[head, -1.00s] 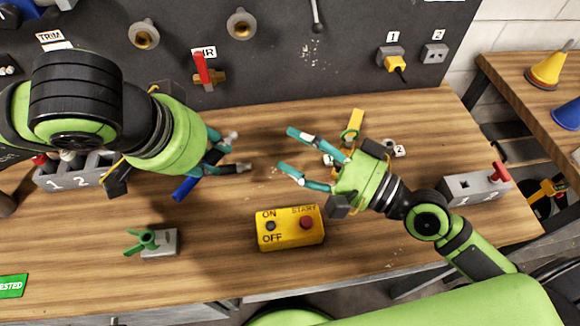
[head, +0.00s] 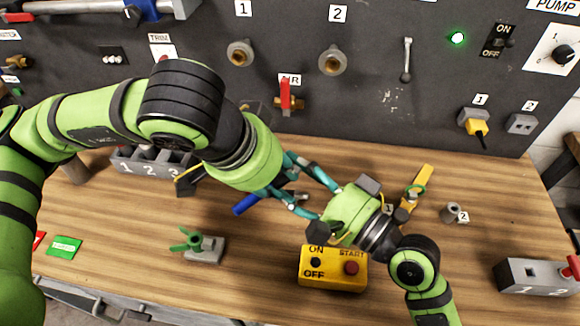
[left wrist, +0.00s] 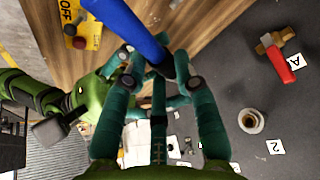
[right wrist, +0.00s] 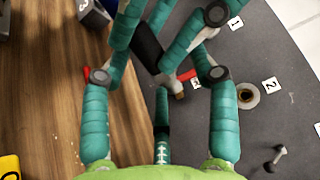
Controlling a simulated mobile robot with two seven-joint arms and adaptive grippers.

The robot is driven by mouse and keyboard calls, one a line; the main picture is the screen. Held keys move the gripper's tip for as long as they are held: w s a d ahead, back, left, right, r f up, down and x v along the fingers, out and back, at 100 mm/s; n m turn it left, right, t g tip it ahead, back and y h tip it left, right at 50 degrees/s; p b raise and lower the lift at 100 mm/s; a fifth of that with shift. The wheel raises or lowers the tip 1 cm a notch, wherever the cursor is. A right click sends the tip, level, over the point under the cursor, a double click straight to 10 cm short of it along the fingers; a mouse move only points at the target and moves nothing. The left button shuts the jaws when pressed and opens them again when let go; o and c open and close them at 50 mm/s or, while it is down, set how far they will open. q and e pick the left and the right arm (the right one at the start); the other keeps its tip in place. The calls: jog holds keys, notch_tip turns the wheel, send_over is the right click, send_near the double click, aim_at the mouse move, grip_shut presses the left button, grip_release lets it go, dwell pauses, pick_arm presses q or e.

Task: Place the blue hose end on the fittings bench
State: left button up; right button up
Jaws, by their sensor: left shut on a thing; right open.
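The blue hose end (head: 246,204) shows as a short blue piece just below my left gripper (head: 282,181) in the head view. In the left wrist view the blue hose (left wrist: 135,22) runs from the top edge into the left fingers, which are shut on it, above the wooden bench (head: 130,262). My right gripper (head: 304,188) is open and faces the left one, the fingers of both close together or overlapping. In the right wrist view a dark cylindrical piece (right wrist: 147,46) lies between the fingers; whether they touch it is unclear.
A yellow ON/OFF START box (head: 333,282), a green-handled clamp (head: 205,246) and a grey numbered block (head: 530,290) stand on the bench. A red-handled valve (head: 288,98) and fittings 1 and 2 (head: 333,61) project from the dark back panel.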

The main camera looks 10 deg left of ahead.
jog(key=shift+x, duration=0.9)
grip_shut()
grip_release()
jog(key=shift+d, duration=0.15)
jog(key=v, duration=1.1)
jog(key=shift+s+d, duration=0.3)
